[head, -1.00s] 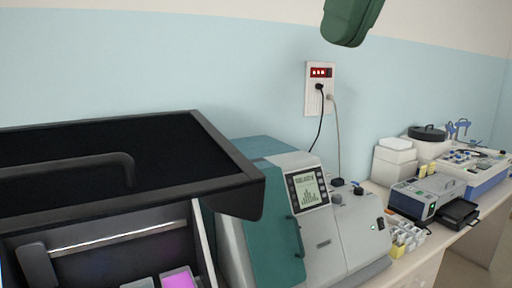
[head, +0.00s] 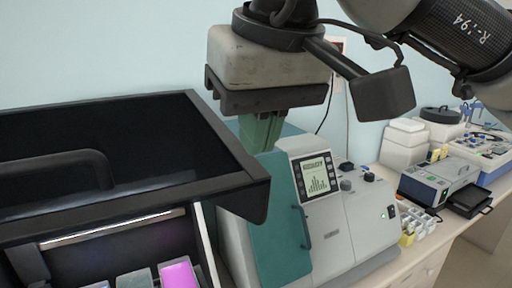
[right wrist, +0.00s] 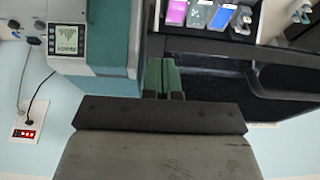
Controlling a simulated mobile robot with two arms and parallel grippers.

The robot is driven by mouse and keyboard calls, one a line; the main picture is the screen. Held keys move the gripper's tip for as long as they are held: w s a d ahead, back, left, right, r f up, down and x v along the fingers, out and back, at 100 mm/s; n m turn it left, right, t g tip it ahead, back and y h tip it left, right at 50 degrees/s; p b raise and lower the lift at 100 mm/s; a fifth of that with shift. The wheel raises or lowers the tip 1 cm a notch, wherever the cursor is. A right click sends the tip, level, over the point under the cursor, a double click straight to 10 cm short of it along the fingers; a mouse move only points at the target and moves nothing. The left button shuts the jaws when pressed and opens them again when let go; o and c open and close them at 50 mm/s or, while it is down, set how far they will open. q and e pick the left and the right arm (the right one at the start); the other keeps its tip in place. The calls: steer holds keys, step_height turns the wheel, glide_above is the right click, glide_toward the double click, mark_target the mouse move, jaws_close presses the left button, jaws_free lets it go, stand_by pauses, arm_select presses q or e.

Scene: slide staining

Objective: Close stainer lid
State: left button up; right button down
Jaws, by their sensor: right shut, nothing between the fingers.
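The stainer lid (head: 228,140) is a black frame with a dark panel and a curved handle (head: 62,160). It stands raised over the stainer's lit interior at the left of the head view. Inside are several reagent containers, one bright magenta (head: 178,275); they also show at the top of the right wrist view (right wrist: 177,13). My right gripper (head: 260,135) points down just behind the lid's right side, its green fingers together and empty. In the right wrist view, the fingers (right wrist: 164,75) are beside the lid's dark panel (right wrist: 205,85). Contact cannot be told. My left gripper is out of view.
A teal and grey machine with a screen (head: 315,175) stands right of the stainer, close to my right fingers. Further right on the bench are a small grey device (head: 440,180), white boxes (head: 403,145) and bottles. The wall is behind.

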mark_target(252, 176)
step_height(252, 176, down, 2)
steer(key=shift+f+p, duration=0.3)
steer(key=shift+f, duration=0.1)
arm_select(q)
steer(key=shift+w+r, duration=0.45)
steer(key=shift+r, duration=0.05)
arm_select(e)
steer(key=shift+f, duration=0.1)
